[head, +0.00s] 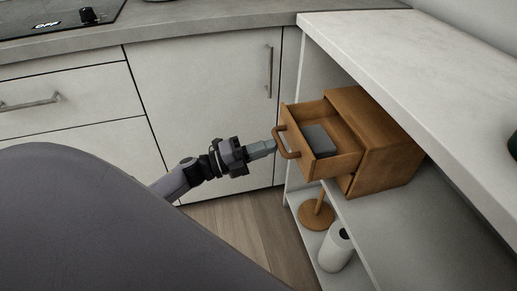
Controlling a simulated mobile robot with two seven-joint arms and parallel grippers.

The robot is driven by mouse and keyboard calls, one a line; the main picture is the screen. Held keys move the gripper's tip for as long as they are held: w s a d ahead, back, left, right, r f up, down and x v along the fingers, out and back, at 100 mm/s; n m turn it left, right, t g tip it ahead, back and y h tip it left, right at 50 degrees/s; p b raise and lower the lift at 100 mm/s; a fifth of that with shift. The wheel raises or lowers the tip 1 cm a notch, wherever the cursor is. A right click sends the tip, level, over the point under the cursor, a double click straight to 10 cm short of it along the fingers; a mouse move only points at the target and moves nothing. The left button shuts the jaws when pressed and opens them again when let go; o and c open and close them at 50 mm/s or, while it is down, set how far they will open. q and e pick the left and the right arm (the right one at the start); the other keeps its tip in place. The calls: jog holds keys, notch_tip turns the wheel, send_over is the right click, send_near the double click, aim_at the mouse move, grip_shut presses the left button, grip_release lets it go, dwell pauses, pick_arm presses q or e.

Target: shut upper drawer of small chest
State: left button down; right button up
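The small wooden chest (385,150) sits on a shelf under the white counter. Its upper drawer (322,168) is pulled well out to the left and holds a dark grey block (318,139). The drawer has a curved wooden handle (281,146) on its front. My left gripper (273,147) is at the handle, with its fingertips touching or very close to it; I cannot tell which. The fingers show as one narrow grey block, so their gap cannot be seen. The chest's lower part is mostly hidden under the open drawer. My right gripper is not in view.
A wooden stand (317,214) and a white roll (335,247) are on the lower shelf below the drawer. The white counter (420,75) overhangs the chest. A cabinet door with a vertical handle (269,72) is behind my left gripper. The floor (240,222) below it is clear.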

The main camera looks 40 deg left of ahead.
aim_at(311, 138)
pick_arm(q)
jog(key=b+x, duration=0.1)
jog(key=x, duration=0.3)
jog(key=f+b+x, duration=0.1)
jog(key=x, duration=0.3)
jog(key=f+b+x, duration=0.1)
jog(key=x, duration=0.3)
jog(key=shift+w+d+f+b, duration=0.1)
jog(key=shift+w+d+b, duration=0.05)
jog(key=shift+d+b, duration=0.15)
jog(key=shift+a, duration=0.1)
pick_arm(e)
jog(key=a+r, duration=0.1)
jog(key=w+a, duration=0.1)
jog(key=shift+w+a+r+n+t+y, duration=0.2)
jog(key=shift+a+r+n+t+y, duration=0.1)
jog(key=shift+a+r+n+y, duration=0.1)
